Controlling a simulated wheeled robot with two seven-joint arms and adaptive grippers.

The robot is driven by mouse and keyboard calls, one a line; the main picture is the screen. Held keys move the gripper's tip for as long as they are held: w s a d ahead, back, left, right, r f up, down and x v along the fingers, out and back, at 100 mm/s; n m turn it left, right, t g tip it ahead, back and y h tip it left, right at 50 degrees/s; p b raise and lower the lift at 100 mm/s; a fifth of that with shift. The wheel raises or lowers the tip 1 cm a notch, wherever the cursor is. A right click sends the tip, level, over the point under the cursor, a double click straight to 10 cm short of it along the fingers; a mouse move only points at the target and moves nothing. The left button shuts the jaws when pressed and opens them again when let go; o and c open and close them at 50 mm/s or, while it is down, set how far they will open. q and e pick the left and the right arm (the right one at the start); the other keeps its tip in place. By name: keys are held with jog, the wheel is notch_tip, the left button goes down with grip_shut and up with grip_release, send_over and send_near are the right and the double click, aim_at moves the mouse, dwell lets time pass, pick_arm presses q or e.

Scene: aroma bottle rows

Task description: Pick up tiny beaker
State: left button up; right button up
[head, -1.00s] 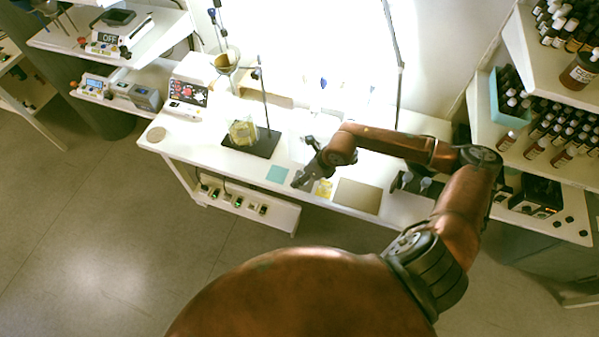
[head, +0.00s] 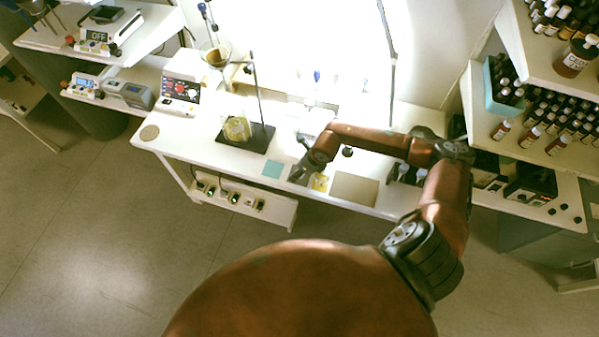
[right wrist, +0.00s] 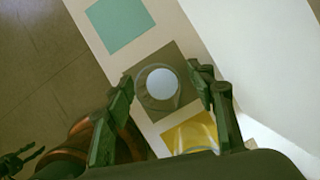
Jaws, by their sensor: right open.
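A small clear round beaker (right wrist: 160,88) with a pale, whitish inside stands on a brown square (right wrist: 183,58) in the right wrist view. My right gripper (right wrist: 163,84) is open, with one finger on each side of the beaker and visible gaps between. I cannot tell how far above the beaker the fingertips are. In the head view my right gripper (head: 299,174) is over the bench between the teal square and the yellow square, and it hides the beaker there.
A teal square (head: 273,169) lies left of the gripper, a yellow square (head: 320,183) and a tan board (head: 355,189) right of it. A flask (head: 237,129) stands on a black stand base (head: 256,138) at the left. Shelves of bottles (head: 555,130) are at the right.

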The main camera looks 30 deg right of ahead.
jog(key=c, duration=1.2)
jog(key=shift+r, duration=0.1)
